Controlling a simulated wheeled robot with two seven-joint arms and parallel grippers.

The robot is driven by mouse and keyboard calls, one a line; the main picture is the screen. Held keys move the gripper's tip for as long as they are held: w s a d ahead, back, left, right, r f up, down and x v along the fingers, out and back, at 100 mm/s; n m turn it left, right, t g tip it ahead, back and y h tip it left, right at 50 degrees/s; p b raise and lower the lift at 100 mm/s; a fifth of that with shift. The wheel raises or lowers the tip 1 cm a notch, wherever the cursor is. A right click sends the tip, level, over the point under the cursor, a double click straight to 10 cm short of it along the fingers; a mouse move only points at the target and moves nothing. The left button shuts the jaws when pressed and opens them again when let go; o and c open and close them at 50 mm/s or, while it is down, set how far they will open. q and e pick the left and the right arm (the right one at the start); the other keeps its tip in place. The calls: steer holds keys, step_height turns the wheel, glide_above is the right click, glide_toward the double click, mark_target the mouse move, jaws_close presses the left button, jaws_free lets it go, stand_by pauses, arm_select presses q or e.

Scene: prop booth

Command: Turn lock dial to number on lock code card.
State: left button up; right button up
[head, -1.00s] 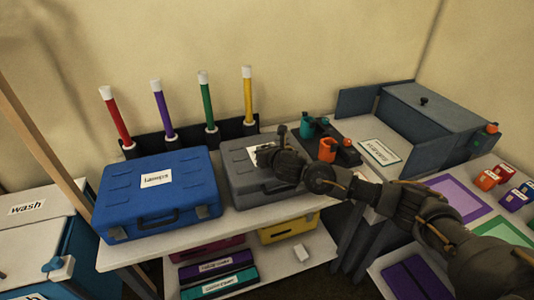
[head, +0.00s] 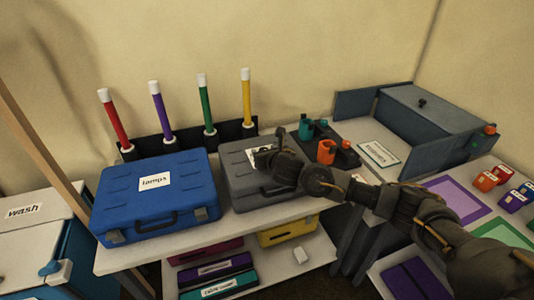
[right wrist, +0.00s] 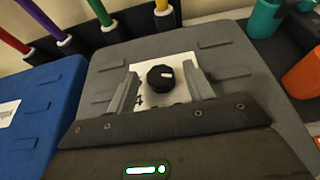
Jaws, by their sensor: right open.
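The lock dial (right wrist: 161,79) is a round black knob with a white mark, on a white plate (right wrist: 179,66) on top of the grey case (head: 241,187). One printed number shows at the plate's lower left; other numbers are hidden or too small to read. My right gripper (head: 270,152) is above the case. In the right wrist view its open fingers (right wrist: 162,76) appear on either side of the dial, with gaps between. A white, dark-edged card (head: 378,153) lies on the right table; its writing is not legible. My left gripper is not in view.
A blue case (head: 155,206) stands left of the grey case. Several coloured tubes stand in a dark rack (head: 187,143) behind. Orange (head: 326,150) and teal (head: 306,129) cups sit to the right. A grey box (head: 435,122) stands at the back right.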

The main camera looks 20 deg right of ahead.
steer(key=b+v, duration=0.1)
steer(key=v, duration=0.9)
steer(key=shift+s+r, duration=0.1)
steer(key=shift+s, duration=0.25)
